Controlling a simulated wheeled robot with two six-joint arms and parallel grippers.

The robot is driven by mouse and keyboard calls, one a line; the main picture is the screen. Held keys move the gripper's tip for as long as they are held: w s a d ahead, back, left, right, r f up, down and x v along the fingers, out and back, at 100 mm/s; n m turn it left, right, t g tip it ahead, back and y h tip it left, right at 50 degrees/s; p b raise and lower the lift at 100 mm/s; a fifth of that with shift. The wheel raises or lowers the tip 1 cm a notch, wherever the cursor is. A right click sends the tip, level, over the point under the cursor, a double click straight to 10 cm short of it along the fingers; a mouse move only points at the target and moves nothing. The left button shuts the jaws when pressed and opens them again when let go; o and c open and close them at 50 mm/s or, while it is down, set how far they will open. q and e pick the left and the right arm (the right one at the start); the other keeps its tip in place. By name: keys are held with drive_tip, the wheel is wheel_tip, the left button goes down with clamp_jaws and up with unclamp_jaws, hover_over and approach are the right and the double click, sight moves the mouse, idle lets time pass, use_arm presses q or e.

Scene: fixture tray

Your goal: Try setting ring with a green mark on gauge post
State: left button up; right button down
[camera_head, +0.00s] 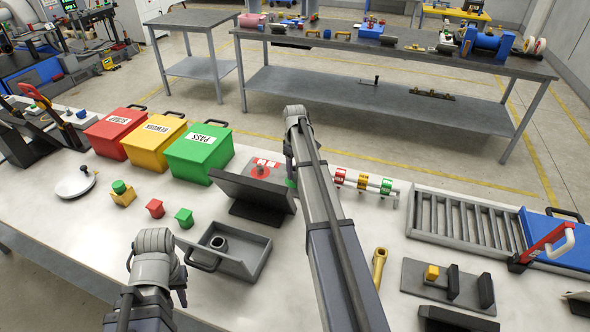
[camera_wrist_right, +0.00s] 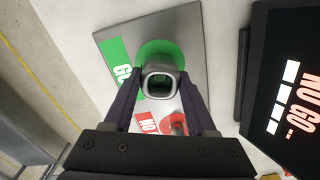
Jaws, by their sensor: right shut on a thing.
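My right gripper (camera_wrist_right: 160,85) is shut on a grey ring (camera_wrist_right: 159,68), held by its sides, in the right wrist view. The ring is over the green disc (camera_wrist_right: 150,50) of the gauge plate (camera_wrist_right: 207,62), beside the white "GO" lettering. No green mark shows on the ring's visible side. Whether the green-side post is inside the ring I cannot tell. The other gauge post (camera_wrist_right: 178,124) stands bare on the red disc. In the head view my right arm hides its gripper and the ring. My left gripper (camera_head: 180,284) is low at the left; its fingers are unclear.
A dark sloped panel (camera_head: 252,192) stands right before the gauge plate. A grey tray (camera_head: 255,262) holds another ring (camera_head: 218,243). A rod rack (camera_head: 397,192) with red, yellow and green pieces is right of my arm. Red (camera_head: 113,130), yellow (camera_head: 153,142) and green (camera_head: 198,153) bins stand at left.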

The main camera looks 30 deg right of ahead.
drive_tip(key=shift+f+b, duration=1.05)
idle(0.5)
drive_tip(key=shift+r, duration=0.2)
idle(0.7)
drive_tip(key=shift+r+p, duration=3.4)
drive_tip(key=shift+p, duration=0.2)
drive_tip(key=shift+f, duration=0.2)
drive_tip(key=shift+r, duration=0.1)
